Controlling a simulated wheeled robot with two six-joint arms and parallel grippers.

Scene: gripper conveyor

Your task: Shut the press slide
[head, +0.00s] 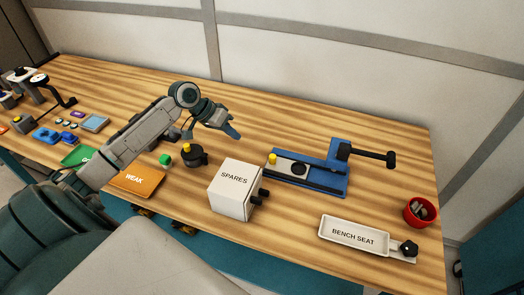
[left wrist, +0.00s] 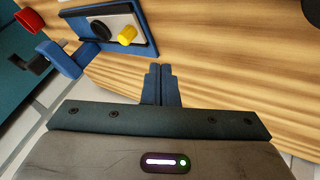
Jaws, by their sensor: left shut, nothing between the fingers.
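The blue press (head: 338,183) lies on the bench right of centre, with an upright block and a black lever (head: 375,157) at its right end. Its pale slide (head: 284,166) carries a black disc (head: 299,169) and a yellow knob (head: 272,159), both left of the upright block. The knob also shows in the left wrist view (left wrist: 127,36). My left gripper (head: 234,133) is shut and empty, above the bench to the left of and behind the knob, apart from it. Its blue fingertips (left wrist: 160,70) are together in the left wrist view. My right gripper is not in view.
A white SPARES box (head: 234,187) stands in front of the press. A black pot with a yellow top (head: 194,156) stands left. The bench behind the press is clear.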

